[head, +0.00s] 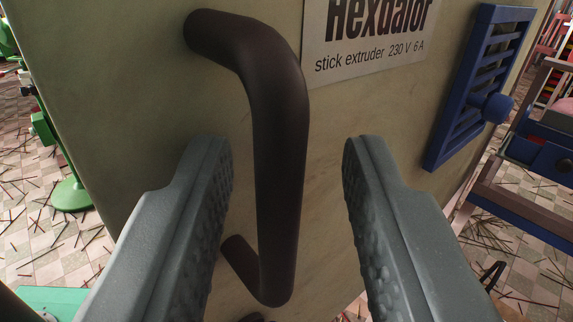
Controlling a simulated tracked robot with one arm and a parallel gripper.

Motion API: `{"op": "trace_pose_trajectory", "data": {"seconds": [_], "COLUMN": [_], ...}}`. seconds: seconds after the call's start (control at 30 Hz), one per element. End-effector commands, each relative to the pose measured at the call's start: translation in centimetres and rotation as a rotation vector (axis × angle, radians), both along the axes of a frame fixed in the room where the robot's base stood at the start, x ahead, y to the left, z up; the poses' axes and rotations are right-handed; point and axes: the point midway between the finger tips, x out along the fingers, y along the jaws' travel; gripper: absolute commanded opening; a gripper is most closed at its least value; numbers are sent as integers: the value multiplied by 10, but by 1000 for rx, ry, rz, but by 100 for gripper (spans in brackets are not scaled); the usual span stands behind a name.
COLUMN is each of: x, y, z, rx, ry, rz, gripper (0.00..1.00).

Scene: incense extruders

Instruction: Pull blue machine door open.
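A dark brown bar handle (278,150) is fixed to a beige-olive machine panel (130,90) and runs roughly upright, its top bending left into the panel. My gripper (286,145) is open, with one grey finger on each side of the handle. Gaps show between the bar and both fingers, so it is not gripped. A blue louvred panel (474,90) with a round blue knob (491,108) is on the same face at the right, beyond my right finger. Whether this blue panel is the door, and whether it is shut, I cannot tell.
A white label (365,40) reads "stick extruder 230 V 6 A". Green equipment (70,190) stands at the left. A brown and blue frame (530,190) stands close at the right. Thin dark sticks litter the tiled floor (30,220).

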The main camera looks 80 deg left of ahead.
Motion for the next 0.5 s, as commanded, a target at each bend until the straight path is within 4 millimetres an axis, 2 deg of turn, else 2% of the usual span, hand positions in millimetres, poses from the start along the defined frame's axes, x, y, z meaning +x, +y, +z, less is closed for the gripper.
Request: {"op": "trace_pose_trajectory", "data": {"seconds": [0.03, 0.07, 0.1, 0.13, 0.17, 0.23, 0.33, 0.37, 0.43, 0.5], "x": [1, 0, 0, 1, 1, 0, 0, 2, 1, 0], "y": [6, 0, 5, 4, 2, 4, 2, 2, 4, 3], "z": [1, 19, 4, -1, 7, -3, -2, 10, -1, 2], "rx": [-10, -57, -17, -12, -5, -11, -9, -46, -9, -6], "ry": [28, 5, 17, 30, 21, 39, 27, 10, 38, 28], "rz": [20, 10, 17, 19, 1, 20, 14, 19, 19, 11], "gripper": [33, 33, 33, 33, 33, 33, 33, 33, 33, 33]}}
